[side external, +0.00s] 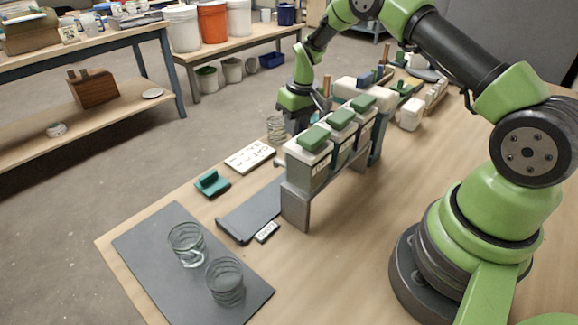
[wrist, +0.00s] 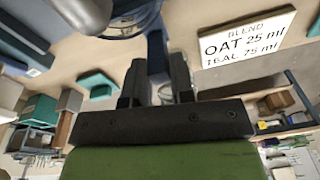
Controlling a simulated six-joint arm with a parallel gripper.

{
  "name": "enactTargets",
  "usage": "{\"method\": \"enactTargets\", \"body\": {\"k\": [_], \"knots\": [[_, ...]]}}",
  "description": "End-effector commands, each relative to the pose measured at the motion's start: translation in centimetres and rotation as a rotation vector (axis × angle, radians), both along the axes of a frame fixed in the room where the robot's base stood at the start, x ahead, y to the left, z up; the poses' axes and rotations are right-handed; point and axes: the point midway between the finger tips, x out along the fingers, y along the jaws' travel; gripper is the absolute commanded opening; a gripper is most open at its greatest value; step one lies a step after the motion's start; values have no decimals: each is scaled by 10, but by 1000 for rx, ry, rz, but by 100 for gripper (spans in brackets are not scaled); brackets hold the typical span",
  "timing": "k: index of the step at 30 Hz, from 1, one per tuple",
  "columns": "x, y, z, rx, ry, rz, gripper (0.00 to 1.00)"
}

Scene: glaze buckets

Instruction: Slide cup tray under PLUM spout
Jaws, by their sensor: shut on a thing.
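My gripper (side external: 297,103) is low behind the far end of the dispenser rack, partly hidden by it. In the wrist view, my gripper (wrist: 157,85) is shut on a narrow blue-grey bar (wrist: 157,50), apparently the cup tray's handle. A round clear cup (wrist: 128,22) shows just beyond it; in the side view a ribbed glass cup (side external: 277,129) stands beside my gripper. The tray's body is mostly hidden in the side view. The grey rack (side external: 295,207) holds several pale bins with green lids (side external: 314,138). The spouts are hidden, and I cannot read which bin is PLUM.
A dark flat track (side external: 250,210) runs out from under the rack's near end, beside a small label (side external: 267,232). A recipe card (side external: 250,157) and a teal block (side external: 212,183) lie to the left. A dark mat (side external: 150,235) in front carries two glasses (side external: 187,243).

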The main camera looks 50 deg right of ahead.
Motion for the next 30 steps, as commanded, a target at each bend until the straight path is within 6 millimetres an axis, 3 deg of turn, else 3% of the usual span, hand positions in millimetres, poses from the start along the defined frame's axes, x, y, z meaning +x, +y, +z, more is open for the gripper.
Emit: {"method": "enactTargets", "body": {"k": [1, 2, 3, 5, 14, 30], "knots": [[-3, -12, -1, -48, 0, 177, 2], [-3, -12, -1, -48, 0, 177, 2], [-3, -12, -1, -48, 0, 177, 32], [-3, -12, -1, -48, -1, 177, 44], [-2, -13, 2, -50, -3, 176, 44], [-2, -11, 65, -43, -1, 169, 44]]}}
